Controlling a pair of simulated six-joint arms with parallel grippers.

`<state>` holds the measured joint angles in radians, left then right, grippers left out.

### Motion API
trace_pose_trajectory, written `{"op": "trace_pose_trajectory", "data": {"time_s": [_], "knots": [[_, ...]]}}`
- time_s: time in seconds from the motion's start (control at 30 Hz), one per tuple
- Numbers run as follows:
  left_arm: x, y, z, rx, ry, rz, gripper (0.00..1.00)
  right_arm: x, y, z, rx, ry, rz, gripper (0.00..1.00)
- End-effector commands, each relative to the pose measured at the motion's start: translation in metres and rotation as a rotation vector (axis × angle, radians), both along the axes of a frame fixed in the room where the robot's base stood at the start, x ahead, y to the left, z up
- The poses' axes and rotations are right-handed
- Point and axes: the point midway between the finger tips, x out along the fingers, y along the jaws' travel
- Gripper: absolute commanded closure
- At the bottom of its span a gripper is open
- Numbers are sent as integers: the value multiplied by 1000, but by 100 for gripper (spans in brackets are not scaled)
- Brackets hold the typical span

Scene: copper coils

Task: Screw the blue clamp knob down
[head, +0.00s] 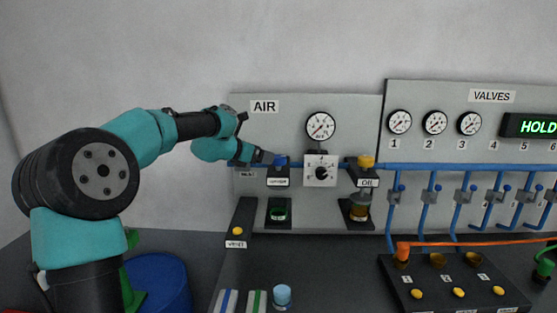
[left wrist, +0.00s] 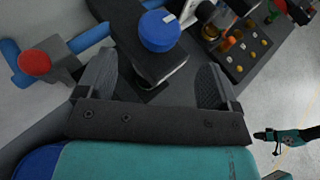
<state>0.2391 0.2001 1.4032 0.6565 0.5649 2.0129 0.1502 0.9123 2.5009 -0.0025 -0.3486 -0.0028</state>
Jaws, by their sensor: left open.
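The blue knob (head: 280,160) sits on a small dark block on the AIR panel, partly hidden behind my left gripper in the head view. In the left wrist view it is a round blue cap (left wrist: 159,31) with a pale mark on its top. My left gripper (head: 266,157) points at it from the left. In the left wrist view the gripper (left wrist: 156,65) is open, its two fingers wide apart. The knob lies ahead, between their lines, and no contact shows. My right gripper (left wrist: 263,135) shows small at the right edge of the wrist view; its jaws are unclear.
A gauge (head: 321,126) and a dial (head: 320,171) are right of the knob. A yellow-capped oil fitting (head: 366,162) stands beyond them. A red knob on a blue pipe (left wrist: 34,63) is left in the wrist view. A block with yellow buttons (head: 440,292) lies on the bench.

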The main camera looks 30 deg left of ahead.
Motion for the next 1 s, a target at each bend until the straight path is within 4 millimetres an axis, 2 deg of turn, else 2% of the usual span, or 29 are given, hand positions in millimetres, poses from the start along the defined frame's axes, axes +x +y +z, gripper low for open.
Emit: {"op": "trace_pose_trajectory", "data": {"time_s": [0.3, 0.5, 0.7, 0.97, 1.0], "knots": [[49, -15, -22, 0, 1, -2, 14, 0, 0, 0, 0, 0, 0, 57], [73, -22, -32, 1, 1, 0, 14, 0, 0, 0, 0, 0, 0, 57], [83, -25, -36, 0, 0, 0, 14, 0, 0, 0, 0, 0, 0, 57], [83, -25, -36, 0, 0, 0, 14, 0, 0, 0, 0, 0, 0, 57], [83, -25, -36, 0, 0, 0, 17, 0, 0, 0, 0, 0, 0, 57]]}}
